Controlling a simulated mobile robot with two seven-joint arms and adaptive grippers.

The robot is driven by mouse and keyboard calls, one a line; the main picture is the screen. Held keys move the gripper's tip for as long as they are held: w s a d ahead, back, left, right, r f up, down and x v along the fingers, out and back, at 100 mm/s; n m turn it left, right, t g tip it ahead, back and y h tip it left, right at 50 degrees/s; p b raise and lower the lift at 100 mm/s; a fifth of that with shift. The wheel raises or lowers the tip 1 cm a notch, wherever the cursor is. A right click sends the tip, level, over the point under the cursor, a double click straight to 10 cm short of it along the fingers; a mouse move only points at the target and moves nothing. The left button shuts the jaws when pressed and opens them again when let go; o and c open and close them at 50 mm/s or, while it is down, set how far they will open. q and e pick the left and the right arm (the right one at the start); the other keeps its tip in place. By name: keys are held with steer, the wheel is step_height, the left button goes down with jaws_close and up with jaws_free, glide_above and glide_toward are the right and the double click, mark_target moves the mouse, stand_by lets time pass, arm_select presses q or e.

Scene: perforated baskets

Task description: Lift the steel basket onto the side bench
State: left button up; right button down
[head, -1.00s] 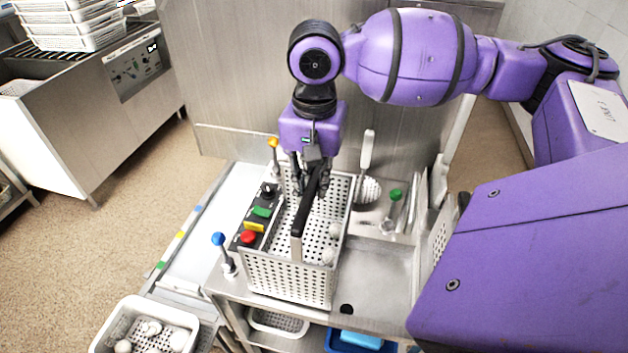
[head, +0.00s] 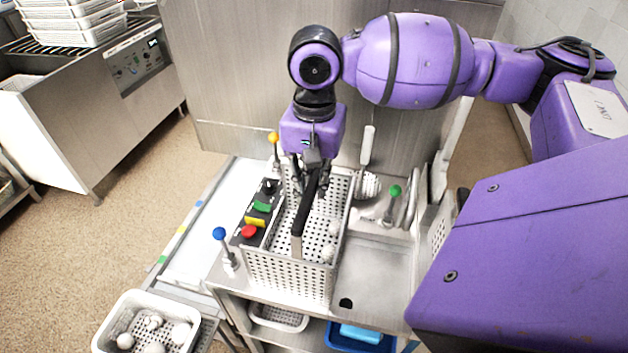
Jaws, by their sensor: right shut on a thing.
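The steel basket (head: 290,276) is a perforated metal box with a black-gripped bar handle (head: 306,205) across its top. It stands upright in the middle of the head view, at the steel bench. A few white balls (head: 329,252) lie inside it. My right gripper (head: 311,190) points down over the basket and is shut on the handle. The fingertips are partly hidden by the handle and basket. I cannot tell whether the basket's underside touches the bench top. My left gripper is not in view.
A control box (head: 256,222) with coloured buttons is just left of the basket, near blue (head: 219,233) and orange-knobbed levers. A white ball basket (head: 110,318) is front left. Bench top (head: 372,275) right of the basket is clear.

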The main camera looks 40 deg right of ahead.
steer(key=c, duration=1.6)
jaws_free()
step_height(320, 180, up, 12)
steer(key=shift+s+r, duration=0.1)
